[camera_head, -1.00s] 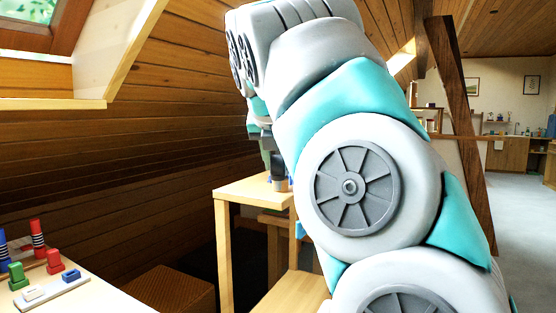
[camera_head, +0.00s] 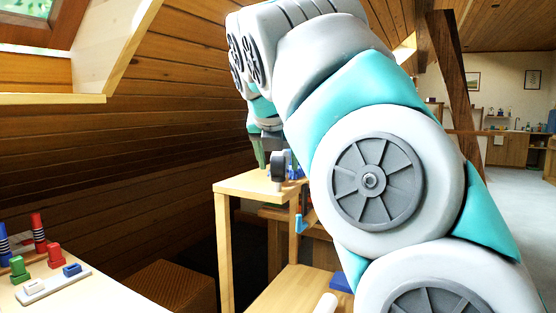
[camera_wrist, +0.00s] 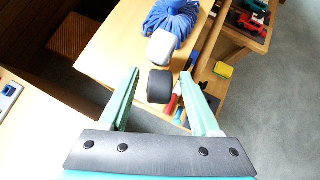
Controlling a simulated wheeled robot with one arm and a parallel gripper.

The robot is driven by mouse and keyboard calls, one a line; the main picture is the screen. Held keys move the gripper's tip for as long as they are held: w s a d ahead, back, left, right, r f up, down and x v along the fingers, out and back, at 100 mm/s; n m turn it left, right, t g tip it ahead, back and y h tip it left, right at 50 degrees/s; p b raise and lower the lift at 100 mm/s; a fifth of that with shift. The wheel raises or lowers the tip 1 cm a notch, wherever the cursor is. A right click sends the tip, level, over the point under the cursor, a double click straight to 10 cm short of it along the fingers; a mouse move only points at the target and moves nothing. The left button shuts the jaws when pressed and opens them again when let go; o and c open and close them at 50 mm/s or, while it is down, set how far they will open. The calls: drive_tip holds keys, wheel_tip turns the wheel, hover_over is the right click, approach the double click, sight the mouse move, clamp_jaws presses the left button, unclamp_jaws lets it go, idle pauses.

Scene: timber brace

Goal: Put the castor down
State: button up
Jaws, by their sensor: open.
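The castor looks to be the dark, rounded wheel-like thing (camera_wrist: 160,86) in the wrist view. In the head view it stands at the wooden table's front edge region (camera_head: 278,166), beside my gripper (camera_head: 262,152). In the wrist view my gripper (camera_wrist: 159,74) is open, with one green finger on each side of the castor. A gap shows between the castor and each finger. The castor's underside is hidden, and my arm covers much of the table (camera_head: 238,184) in the head view.
A white rounded thing (camera_wrist: 162,46) and a blue stringy bundle (camera_wrist: 172,18) lie just beyond the castor. Red and blue handled tools (camera_wrist: 174,102) are close to the right finger. A second table (camera_head: 75,295) with coloured blocks stands at the left.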

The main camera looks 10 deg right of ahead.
drive_tip(key=shift+r, duration=0.15)
drive_tip(key=shift+a+r, duration=0.1)
drive_tip(key=shift+r, duration=0.35)
drive_tip(key=d+v, duration=0.1)
drive_tip(key=v, duration=0.6)
drive_tip(key=shift+s+a+r, duration=0.15)
drive_tip(key=shift+s+a, duration=0.1)
drive_tip(key=shift+a, duration=0.15)
